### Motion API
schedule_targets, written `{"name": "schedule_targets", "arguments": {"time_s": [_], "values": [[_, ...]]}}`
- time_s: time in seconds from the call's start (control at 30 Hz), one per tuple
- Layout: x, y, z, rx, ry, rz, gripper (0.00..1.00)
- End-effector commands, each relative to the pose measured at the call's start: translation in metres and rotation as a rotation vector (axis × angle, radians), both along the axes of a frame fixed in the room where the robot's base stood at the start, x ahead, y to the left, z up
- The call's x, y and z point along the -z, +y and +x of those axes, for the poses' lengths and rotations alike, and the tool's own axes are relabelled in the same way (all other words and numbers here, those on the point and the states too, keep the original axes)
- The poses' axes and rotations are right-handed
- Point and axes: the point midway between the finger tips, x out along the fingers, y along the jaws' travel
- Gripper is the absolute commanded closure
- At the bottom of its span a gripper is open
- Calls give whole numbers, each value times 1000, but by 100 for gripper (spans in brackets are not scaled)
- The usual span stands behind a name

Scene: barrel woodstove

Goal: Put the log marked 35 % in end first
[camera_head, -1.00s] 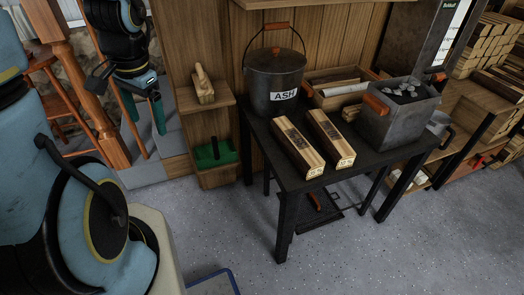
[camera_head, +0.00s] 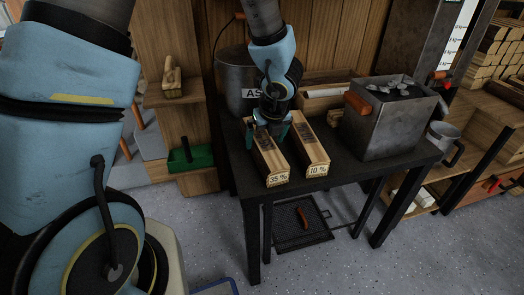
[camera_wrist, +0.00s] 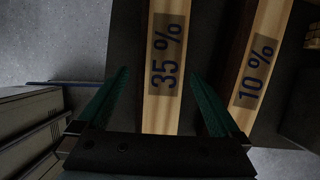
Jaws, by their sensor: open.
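The log marked 35 % (camera_head: 270,166) lies on the dark table, its marked end toward the front edge. The log marked 10 % (camera_head: 313,155) lies beside it on the right, a narrow gap between them. My gripper (camera_head: 268,137) is over the far part of the 35 % log, pointing down. In the wrist view my open gripper (camera_wrist: 158,95) has one green finger on each side of the 35 % log (camera_wrist: 163,105), the right finger in line with the gap. The 10 % log (camera_wrist: 255,70) is outside the right finger. I cannot tell whether the fingers touch the log.
A black ash bucket (camera_head: 236,80) stands close behind my gripper, partly hidden by it. A metal bin of grey lumps (camera_head: 385,125) stands to the right. A wooden tray (camera_head: 325,92) is at the back. Table (camera_head: 345,180) shows bare in front of the bin.

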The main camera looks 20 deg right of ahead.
Motion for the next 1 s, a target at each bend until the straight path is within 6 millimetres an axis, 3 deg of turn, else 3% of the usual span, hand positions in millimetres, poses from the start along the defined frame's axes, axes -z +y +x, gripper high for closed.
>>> {"name": "schedule_targets", "arguments": {"time_s": [0.4, 0.7, 1.0], "values": [[43, -2, 26, -3, 1, 0, 0], [46, -2, 28, -4, 0, -2, 0], [46, -2, 28, -4, 0, -2, 33]]}}
